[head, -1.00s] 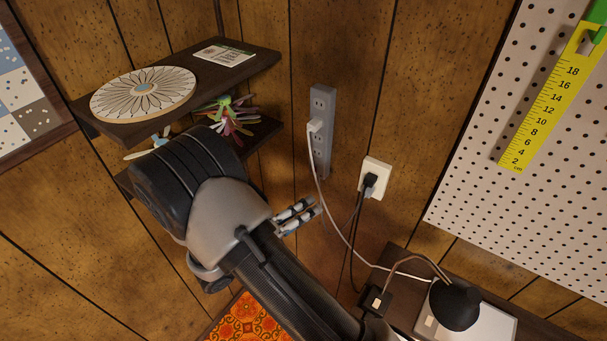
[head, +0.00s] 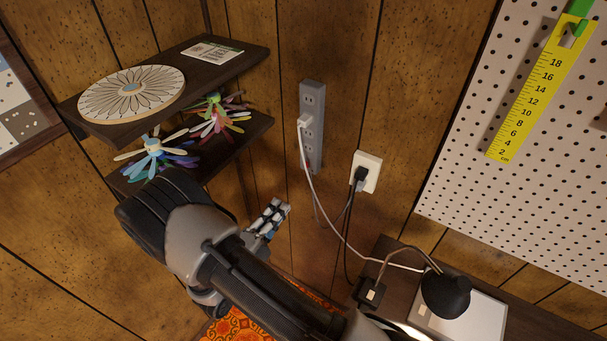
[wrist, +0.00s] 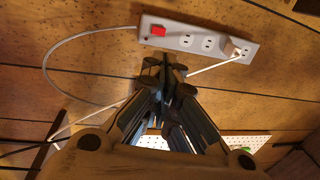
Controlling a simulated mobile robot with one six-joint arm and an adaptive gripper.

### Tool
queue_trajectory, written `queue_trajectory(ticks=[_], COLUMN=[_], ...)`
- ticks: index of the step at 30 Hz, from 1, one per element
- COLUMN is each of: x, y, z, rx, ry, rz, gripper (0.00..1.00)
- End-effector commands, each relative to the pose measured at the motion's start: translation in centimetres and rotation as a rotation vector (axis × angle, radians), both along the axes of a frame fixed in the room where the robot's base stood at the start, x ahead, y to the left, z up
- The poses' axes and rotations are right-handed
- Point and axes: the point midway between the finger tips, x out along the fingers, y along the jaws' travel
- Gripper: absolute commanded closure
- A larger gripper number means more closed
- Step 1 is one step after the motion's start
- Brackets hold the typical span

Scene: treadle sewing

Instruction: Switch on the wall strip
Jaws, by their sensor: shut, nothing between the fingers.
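The wall strip (head: 313,150) is a grey power strip fixed upright on the wood-panelled wall. In the wrist view the strip (wrist: 185,38) runs across the top, with a red rocker switch (wrist: 158,30) at its left end. I cannot tell which way the rocker is pressed. A white plug (wrist: 231,46) sits in the socket at the other end; in the head view the plug (head: 305,121) is near the strip's top. My gripper (head: 280,207) is below and left of the strip, apart from it. In the wrist view its fingertips (wrist: 164,66) are together and empty, below the switch end.
Two dark shelves (head: 255,62) with a round patterned disc (head: 130,92) and colourful flower-like pieces are at left. A wall outlet (head: 370,165) with a black plug is right of the strip. Cords hang below. A lamp (head: 447,294) stands lower right, beneath a pegboard (head: 545,215).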

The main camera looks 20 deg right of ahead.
Motion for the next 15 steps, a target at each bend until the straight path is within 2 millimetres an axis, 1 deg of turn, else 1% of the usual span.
queue_trajectory(ticks=[9,15], x=[3.5,5.5], y=[-5.6,-8.6], z=[0.9,1.5], rx=[0.001,0.001], ry=[-0.004,-0.004], rz=[-0.006,-0.004], gripper=[1.0,1.0])
